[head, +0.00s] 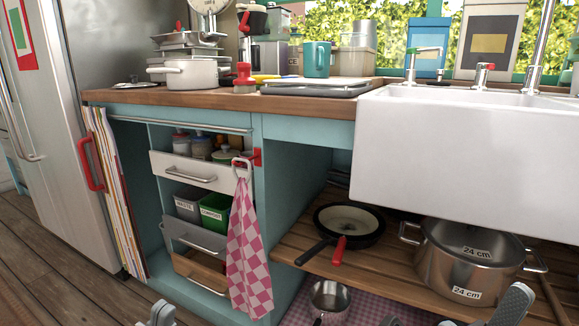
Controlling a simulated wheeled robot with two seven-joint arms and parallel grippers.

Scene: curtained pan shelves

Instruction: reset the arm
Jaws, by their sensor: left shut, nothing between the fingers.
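My left gripper (158,316) shows at the bottom edge, left of centre, as small grey fingertips close together. It is shut and empty, low in front of the drawers. The rest of my left arm is out of frame. Grey parts of mine (512,304) rise at the lower right corner, in front of the shelf. They seem to belong to my right arm, but the frame cuts them off and I cannot tell their jaw state.
A striped curtain (112,195) is bunched at the left beside the fridge (62,120). A checkered towel (247,245) hangs by the drawers. The slatted shelf (293,250) holds a frying pan (350,218) and a steel pot (470,262). A small saucepan (329,295) sits lower.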

